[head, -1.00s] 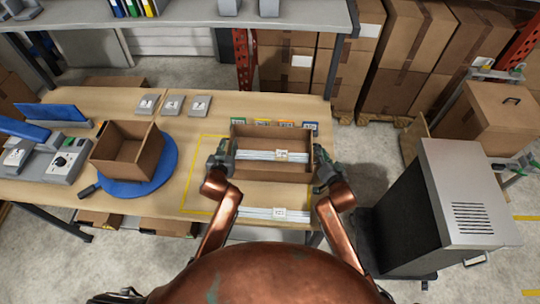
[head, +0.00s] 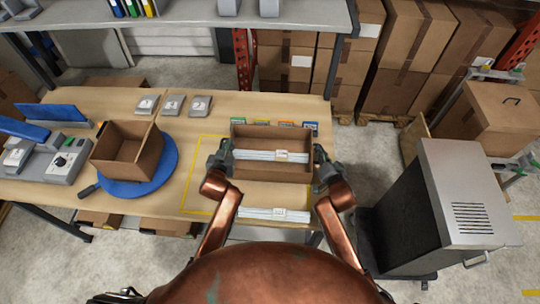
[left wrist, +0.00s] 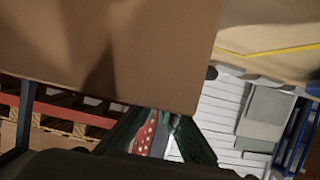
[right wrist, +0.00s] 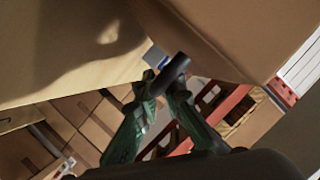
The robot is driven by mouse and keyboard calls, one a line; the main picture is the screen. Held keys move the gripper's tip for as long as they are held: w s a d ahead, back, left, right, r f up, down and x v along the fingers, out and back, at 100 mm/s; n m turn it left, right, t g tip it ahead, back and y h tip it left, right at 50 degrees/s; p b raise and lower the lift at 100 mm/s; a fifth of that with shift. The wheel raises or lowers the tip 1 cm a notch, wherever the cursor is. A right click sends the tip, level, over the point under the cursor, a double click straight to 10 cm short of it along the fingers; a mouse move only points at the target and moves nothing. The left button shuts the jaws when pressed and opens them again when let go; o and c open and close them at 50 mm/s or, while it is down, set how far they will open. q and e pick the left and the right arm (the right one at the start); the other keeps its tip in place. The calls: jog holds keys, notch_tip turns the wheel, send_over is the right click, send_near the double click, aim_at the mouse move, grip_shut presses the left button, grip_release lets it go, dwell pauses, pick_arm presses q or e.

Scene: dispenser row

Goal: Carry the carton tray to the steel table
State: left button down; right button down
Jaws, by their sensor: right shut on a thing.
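The carton tray (head: 271,175) is an open brown box at the right end of the wooden table, with a white bundle (head: 258,156) lying inside. My left gripper (head: 224,156) is at its left end and my right gripper (head: 319,160) at its right end. In the left wrist view the tray wall (left wrist: 100,50) fills the upper left, and the left fingers (left wrist: 165,130) look spread. In the right wrist view the right fingers (right wrist: 165,85) are close together at a dark rounded bar (right wrist: 177,66) beside the tray. I cannot identify a steel table for certain.
The wooden table (head: 205,120) also holds a second white bundle (head: 258,214) in front of the tray, small coloured cards behind it, and an open box (head: 128,150) on a blue turntable (head: 150,180). A grey vented cabinet (head: 465,180) stands to the right, with floor between.

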jog(key=shift+r, duration=0.1)
